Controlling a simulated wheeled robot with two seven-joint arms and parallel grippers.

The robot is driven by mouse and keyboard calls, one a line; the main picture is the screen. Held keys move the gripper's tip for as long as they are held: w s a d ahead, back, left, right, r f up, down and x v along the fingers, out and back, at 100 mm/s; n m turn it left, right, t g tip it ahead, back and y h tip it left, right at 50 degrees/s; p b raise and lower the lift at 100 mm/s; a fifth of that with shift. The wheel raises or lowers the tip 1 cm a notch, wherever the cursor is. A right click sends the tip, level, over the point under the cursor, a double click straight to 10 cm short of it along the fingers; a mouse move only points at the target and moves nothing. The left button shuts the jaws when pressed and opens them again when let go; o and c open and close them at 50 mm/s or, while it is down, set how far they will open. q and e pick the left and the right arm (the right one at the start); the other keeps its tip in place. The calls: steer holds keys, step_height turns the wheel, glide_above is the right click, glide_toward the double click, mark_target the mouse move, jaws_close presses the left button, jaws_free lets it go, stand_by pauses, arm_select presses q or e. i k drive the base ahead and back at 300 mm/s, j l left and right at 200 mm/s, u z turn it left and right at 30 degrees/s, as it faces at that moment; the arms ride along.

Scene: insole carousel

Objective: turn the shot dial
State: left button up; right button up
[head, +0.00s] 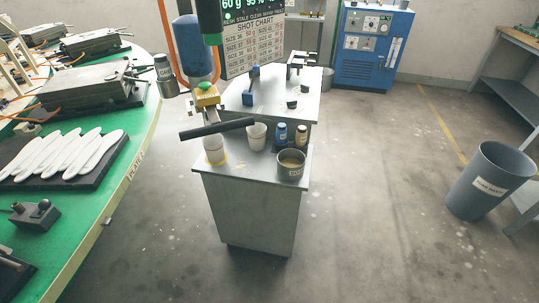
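A dispensing stand rises over the grey cabinet (245,215), with a blue tank (194,48) and a dark green cylinder (210,18). A small yellow block with a green top (207,95) sits below the tank. I cannot tell for certain whether this is the shot dial. A long black bar (217,128) lies across below it. Neither of my grippers is clearly visible.
The green carousel table (125,178) with white insoles (62,153) is at left. A grey bin (487,180) stands at right. Floor between is clear.

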mark_target(291, 104)
steer(key=i+l+u, duration=0.15)
steer(key=l, duration=0.25)
steer(key=i+l+u, duration=0.2)
steer(key=i+l, duration=0.15)
steer(key=i+l+u, duration=0.15)
steer(key=l, duration=0.35)
steer(key=i+l+u, duration=0.2)
steer(key=l, duration=0.3)
steer(key=i+l+u, duration=0.15)
steer(key=l, duration=0.35)
steer(key=i+l+u, duration=0.15)
steer(key=l, duration=0.35)
steer(key=i+l+u, duration=0.2)
steer(key=l, duration=0.35)
steer(key=l+u, duration=0.15)
steer(key=l, duration=0.35)
steer(key=k, duration=0.05)
